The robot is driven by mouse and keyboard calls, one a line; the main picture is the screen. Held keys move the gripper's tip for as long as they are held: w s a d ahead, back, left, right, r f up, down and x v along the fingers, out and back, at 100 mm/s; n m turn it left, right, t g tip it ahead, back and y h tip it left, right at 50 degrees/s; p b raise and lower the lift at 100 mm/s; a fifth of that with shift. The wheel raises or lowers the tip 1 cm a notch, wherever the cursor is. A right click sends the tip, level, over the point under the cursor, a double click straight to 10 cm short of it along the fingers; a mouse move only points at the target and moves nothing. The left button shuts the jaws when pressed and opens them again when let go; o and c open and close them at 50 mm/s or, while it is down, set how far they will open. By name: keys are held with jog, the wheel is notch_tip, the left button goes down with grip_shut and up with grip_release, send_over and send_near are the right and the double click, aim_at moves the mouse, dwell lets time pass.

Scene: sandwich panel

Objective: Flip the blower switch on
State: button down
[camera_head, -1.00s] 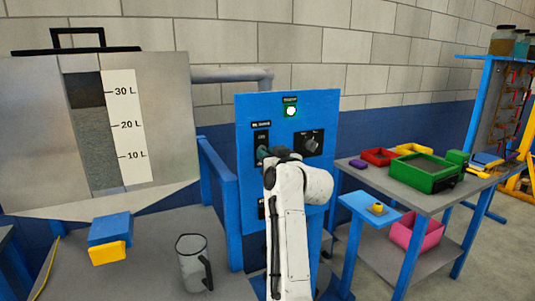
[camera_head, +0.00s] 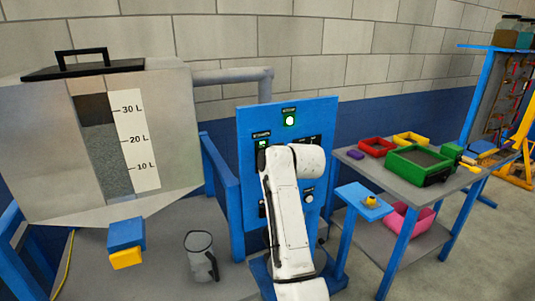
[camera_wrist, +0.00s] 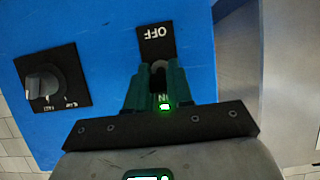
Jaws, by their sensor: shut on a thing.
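The blue control panel (camera_head: 290,106) stands at the middle of the head view, with my white arm in front of it. In the wrist view, the blower switch (camera_wrist: 158,67) is a grey lever on a black plate marked OFF, which appears upside down. My gripper (camera_wrist: 157,80) has its green fingers shut on the lever, one on each side. The lever is tilted toward the end of the plate away from OFF. A small green light (camera_wrist: 165,107) glows there, and it also shows in the head view (camera_head: 263,143). The fingers are mostly hidden behind my arm in the head view.
A grey pitcher (camera_head: 201,257) and the level tank (camera_head: 40,150) are at left. A table (camera_head: 400,190) with colored bins is at right.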

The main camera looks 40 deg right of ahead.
jog(key=shift+r, duration=0.2)
jog(key=c, duration=1.3)
grip_release()
jog(key=shift+w, duration=0.1)
jog(key=o, duration=0.3)
jog(key=shift+f, duration=0.1)
jog(key=b+v, duration=0.2)
jog(key=v, duration=0.9)
jog(key=shift+f, duration=0.1)
